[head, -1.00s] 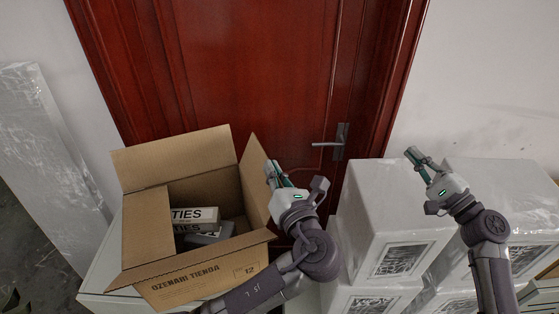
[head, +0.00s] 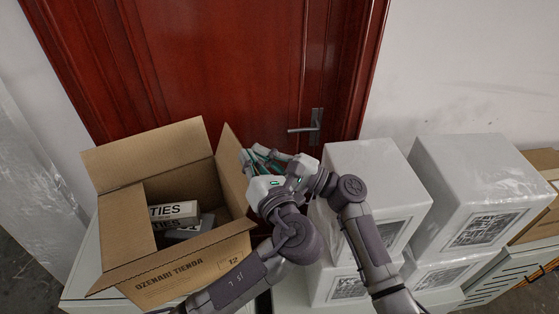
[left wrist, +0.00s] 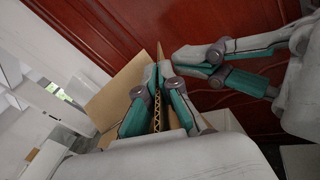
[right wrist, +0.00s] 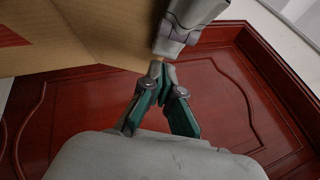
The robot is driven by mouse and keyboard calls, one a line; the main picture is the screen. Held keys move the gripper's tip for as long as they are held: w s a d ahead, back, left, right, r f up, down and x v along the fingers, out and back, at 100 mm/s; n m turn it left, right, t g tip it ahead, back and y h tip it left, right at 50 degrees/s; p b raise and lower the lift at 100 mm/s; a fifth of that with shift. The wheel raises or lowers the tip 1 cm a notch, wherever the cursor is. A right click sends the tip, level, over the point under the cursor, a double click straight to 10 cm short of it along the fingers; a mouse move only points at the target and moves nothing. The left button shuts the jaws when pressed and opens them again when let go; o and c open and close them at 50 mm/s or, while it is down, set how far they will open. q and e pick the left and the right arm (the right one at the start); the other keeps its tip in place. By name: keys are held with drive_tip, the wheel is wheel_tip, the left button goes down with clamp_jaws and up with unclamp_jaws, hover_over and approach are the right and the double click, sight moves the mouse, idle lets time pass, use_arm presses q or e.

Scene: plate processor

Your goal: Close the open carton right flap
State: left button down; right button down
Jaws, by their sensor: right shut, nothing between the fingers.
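The open brown carton (head: 190,268) stands at the left with its flaps spread. Its right flap (head: 231,168) stands up and leans outward. My left gripper (head: 246,158) is at the flap's outer edge. In the left wrist view, my left gripper's fingertips (left wrist: 158,72) are together on both sides of the flap, with its corrugated edge between them. My right gripper (head: 257,148) is beside the left one, partly hidden in the head view. In the right wrist view its fingertips (right wrist: 162,70) are together and empty, close to the left gripper and the flap (right wrist: 90,35).
Boxes (head: 174,212) lie inside the carton. White wrapped boxes (head: 470,190) are stacked at the right. A red door (head: 220,70) with a handle (head: 312,126) is behind. My two arms are close together right of the carton.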

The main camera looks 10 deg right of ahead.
drive_tip(key=shift+x, duration=0.95)
